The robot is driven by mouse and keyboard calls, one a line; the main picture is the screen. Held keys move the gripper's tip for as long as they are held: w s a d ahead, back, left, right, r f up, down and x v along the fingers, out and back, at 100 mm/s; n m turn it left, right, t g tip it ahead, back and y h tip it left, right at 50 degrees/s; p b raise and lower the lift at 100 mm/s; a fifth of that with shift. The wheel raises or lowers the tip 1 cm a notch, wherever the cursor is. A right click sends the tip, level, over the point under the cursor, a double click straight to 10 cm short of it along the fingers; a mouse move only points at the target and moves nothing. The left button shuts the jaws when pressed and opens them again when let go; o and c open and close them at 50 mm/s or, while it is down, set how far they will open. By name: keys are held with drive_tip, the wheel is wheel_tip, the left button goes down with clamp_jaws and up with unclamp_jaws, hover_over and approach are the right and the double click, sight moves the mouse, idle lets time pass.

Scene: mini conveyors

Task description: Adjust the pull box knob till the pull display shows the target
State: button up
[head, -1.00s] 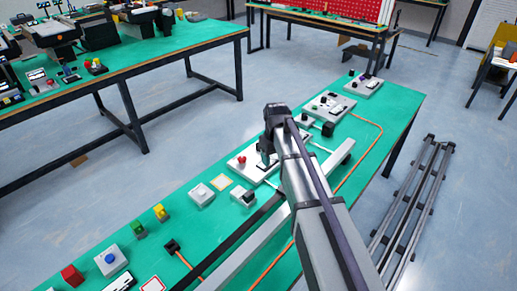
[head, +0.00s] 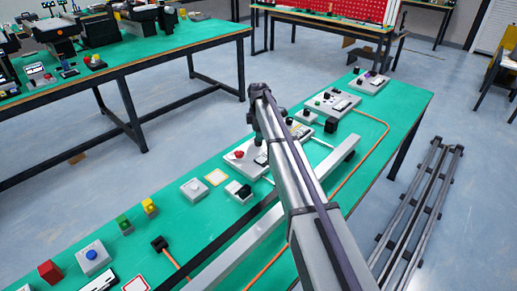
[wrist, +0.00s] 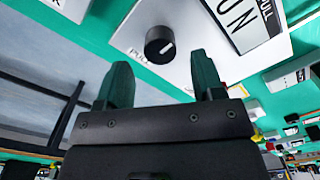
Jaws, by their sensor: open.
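The pull box (wrist: 185,40) is a white panel at the top of the wrist view, with lettering beginning "PULL" by its knob. Its black round knob (wrist: 160,44) has a white pointer line. The pull display (wrist: 250,22) is a dark-framed white plate at the upper right, cut by the frame edge; large letters ending in "UN" and "PULL" show, but no value is readable. My gripper (wrist: 163,78) is open and empty, its two dark fingers apart with the knob beyond the gap between them. In the head view my arm hides part of the boxes below it.
The green bench holds a white box with a red knob (head: 238,154), more control boxes (head: 332,103) further back, and a blue-button box (head: 94,257) in front. A long pale rail (head: 245,247) runs along the bench. Another bench (head: 120,60) stands at the left across open floor.

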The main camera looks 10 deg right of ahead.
wheel_tip(320, 180, down, 4)
drive_tip(key=shift+r+b, duration=0.1)
drive_tip(key=shift+b, duration=0.9)
drive_tip(key=shift+r, duration=0.1)
drive_tip(key=shift+c, duration=0.4)
drive_tip(key=c, duration=0.8)
drive_tip(key=shift+c, duration=0.2)
drive_tip(key=shift+m, duration=0.3)
